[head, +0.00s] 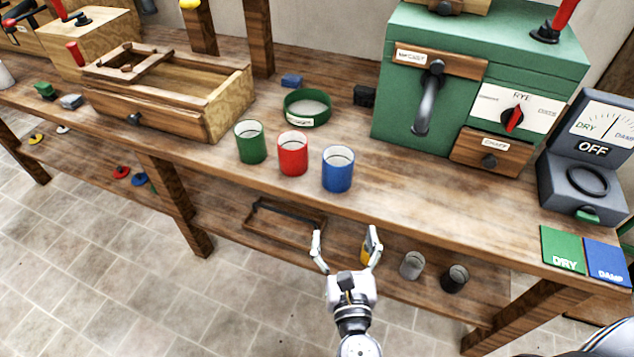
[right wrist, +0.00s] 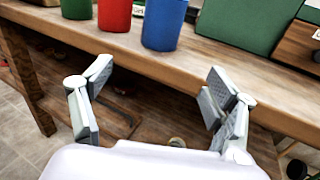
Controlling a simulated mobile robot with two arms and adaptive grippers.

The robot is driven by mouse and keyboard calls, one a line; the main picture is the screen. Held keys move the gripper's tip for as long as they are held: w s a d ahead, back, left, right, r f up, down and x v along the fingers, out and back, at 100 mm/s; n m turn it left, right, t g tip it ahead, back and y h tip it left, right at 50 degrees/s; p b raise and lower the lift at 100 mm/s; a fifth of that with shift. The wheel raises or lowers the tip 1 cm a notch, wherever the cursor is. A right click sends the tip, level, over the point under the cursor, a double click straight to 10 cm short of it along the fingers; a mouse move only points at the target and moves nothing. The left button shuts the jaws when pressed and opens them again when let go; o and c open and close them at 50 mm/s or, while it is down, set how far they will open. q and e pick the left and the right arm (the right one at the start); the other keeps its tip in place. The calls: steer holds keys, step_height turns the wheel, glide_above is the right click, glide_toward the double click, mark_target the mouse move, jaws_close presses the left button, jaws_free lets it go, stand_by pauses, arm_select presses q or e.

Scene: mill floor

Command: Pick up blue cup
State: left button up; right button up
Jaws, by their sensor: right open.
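The blue cup (head: 338,170) stands upright on the wooden bench near its front edge, at the right end of a row with a red cup (head: 293,155) and a green cup (head: 250,143). In the right wrist view the blue cup (right wrist: 163,25) is at the top, its upper part cut off. My right gripper (head: 345,247) is open and empty, in front of the bench edge and apart from the blue cup. Its spread fingers also show in the right wrist view (right wrist: 160,104). My left gripper is not in view.
The bench (head: 420,215) holds a green machine (head: 400,110), a round green container (head: 307,108) and a wooden box (head: 150,100). A moisture meter (head: 590,155) and DRY and DAMP cards stand at right. A lower shelf (head: 225,215) holds a tray and cups.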

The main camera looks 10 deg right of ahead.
mark_target(340, 181)
steer(key=w, duration=0.3)
steer(key=w+d+r+p, duration=0.1)
steer(key=w, duration=0.3)
steer(key=w+d, duration=0.1)
steer(key=w, duration=0.3)
steer(key=shift+d+r+p, duration=0.15)
steer(key=shift+r+p, duration=0.1)
steer(key=shift+p, duration=0.1)
steer(key=shift+w+d+r, duration=0.1)
steer(key=shift+w+d, duration=0.05)
steer(key=shift+w, duration=0.7)
steer(key=w, duration=0.4)
steer(key=shift+w+d+r, duration=0.1)
steer(key=shift+w+d, duration=0.1)
steer(key=shift+d, duration=0.1)
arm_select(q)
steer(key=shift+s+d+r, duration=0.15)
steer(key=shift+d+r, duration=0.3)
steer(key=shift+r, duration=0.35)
arm_select(e)
steer(key=c, duration=1.3)
steer(key=shift+c, duration=0.6)
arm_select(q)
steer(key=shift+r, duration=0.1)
arm_select(e)
steer(key=shift+r, duration=0.15)
